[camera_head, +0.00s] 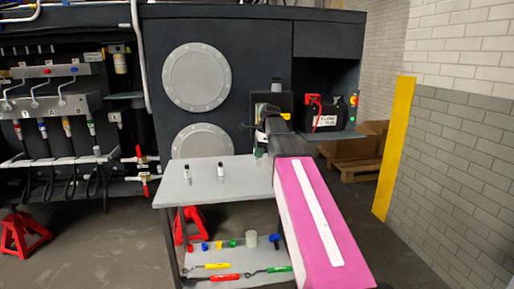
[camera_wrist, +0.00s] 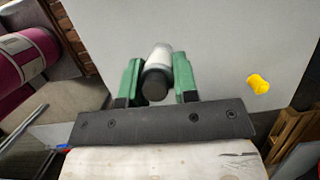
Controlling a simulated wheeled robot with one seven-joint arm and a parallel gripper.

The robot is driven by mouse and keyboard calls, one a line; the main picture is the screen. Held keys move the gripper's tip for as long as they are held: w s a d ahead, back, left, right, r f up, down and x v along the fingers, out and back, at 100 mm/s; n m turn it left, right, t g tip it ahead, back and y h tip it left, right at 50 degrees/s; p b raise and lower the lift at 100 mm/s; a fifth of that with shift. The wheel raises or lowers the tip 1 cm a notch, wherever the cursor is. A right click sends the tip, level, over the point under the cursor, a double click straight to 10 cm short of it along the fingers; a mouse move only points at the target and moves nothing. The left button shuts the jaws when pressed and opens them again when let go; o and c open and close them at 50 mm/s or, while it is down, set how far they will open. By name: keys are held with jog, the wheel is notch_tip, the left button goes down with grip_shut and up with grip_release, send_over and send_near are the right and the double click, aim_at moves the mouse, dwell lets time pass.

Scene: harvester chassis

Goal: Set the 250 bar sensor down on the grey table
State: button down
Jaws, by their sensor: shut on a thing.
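My gripper (camera_wrist: 158,78), with green fingers, is shut on a white cylinder with a black end, the sensor (camera_wrist: 161,58); its pressure marking cannot be read. In the head view my gripper (camera_head: 260,146) is at the back right of the grey table (camera_head: 205,191), largely hidden by my arm. Whether the held sensor touches the tabletop cannot be told. Two small white-and-black sensors, a left one (camera_head: 187,172) and a right one (camera_head: 220,171), stand apart on the table.
A dark chassis (camera_head: 255,50) stands behind the table. A yellow piece (camera_wrist: 258,84) lies right of my gripper in the wrist view. The tabletop's front middle is clear.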

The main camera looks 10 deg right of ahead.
jog(key=shift+s+m+t+y, duration=0.3)
jog(key=shift+s+m+y, duration=0.3)
jog(key=shift+s, duration=0.2)
jog(key=shift+f, duration=3.05)
jog(key=shift+f, duration=0.15)
jog(key=c, duration=0.8)
grip_release()
jog(key=v, duration=1)
jog(key=shift+r, duration=0.4)
